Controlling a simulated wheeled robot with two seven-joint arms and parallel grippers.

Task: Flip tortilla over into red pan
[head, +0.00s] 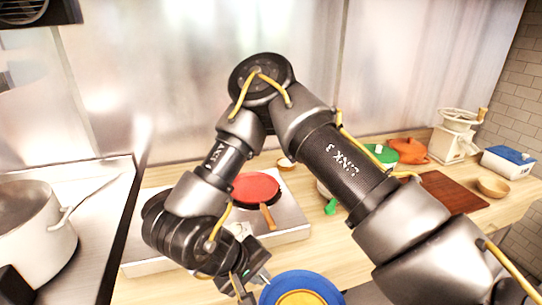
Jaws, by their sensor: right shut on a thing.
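The red pan (256,186) sits on the grey hob in the middle, its wooden handle pointing toward me. The blue pan (327,279) is at the bottom edge, cut off by the frame. The tortilla (302,298), a yellow disc, lies inside it. My right gripper (258,281) is at the blue pan's left side, shut on the blue pan; the exact grip is hard to see. The blue pan is in front of the hob and apart from the red pan. My left gripper is out of view.
A large pale pot (35,228) stands at the left. A green-lidded pot (381,154), an orange pot (409,150), a grinder (455,138), a blue-lidded box (508,161), a brown board (452,192) and a wooden bowl (493,187) stand at the right. My right arm crosses the middle.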

